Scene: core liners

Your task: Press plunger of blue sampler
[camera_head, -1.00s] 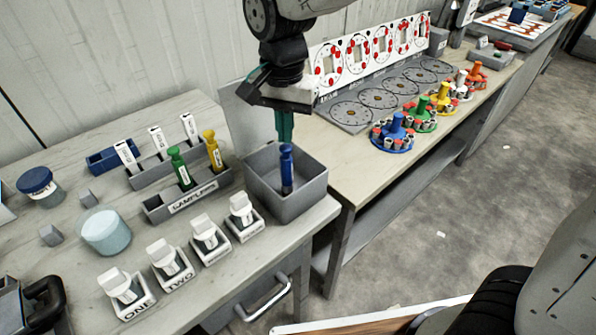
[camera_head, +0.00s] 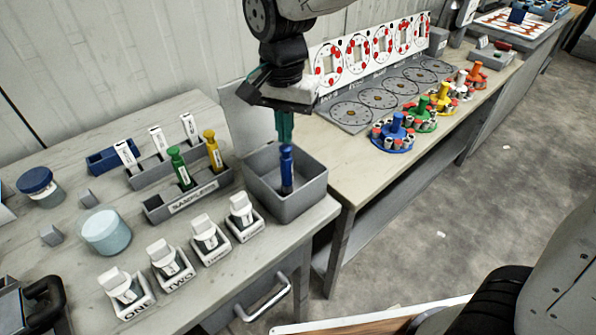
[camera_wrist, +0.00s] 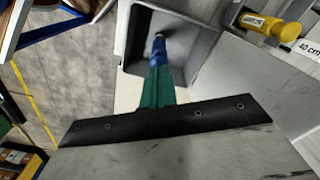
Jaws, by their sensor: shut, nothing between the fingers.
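The blue sampler (camera_head: 287,168) stands upright in the grey open bin at the front right corner of the left bench. My gripper (camera_head: 284,138) is right above it, fingers pointing down and shut. The green fingertips meet the top of the sampler, or sit just above it; I cannot tell whether they touch. In the wrist view the blue sampler (camera_wrist: 158,55) lies straight ahead of my green fingers (camera_wrist: 158,85), inside the bin (camera_wrist: 190,60). The fingers hide part of its top end.
The grey bin (camera_head: 310,195) has raised walls around the sampler. To its left, the sampler rack (camera_head: 160,210) holds a green sampler (camera_head: 179,168) and a yellow sampler (camera_head: 213,150). Several labelled holders with white-capped items (camera_head: 240,210) stand in front. A second bench with coloured carousels is at right.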

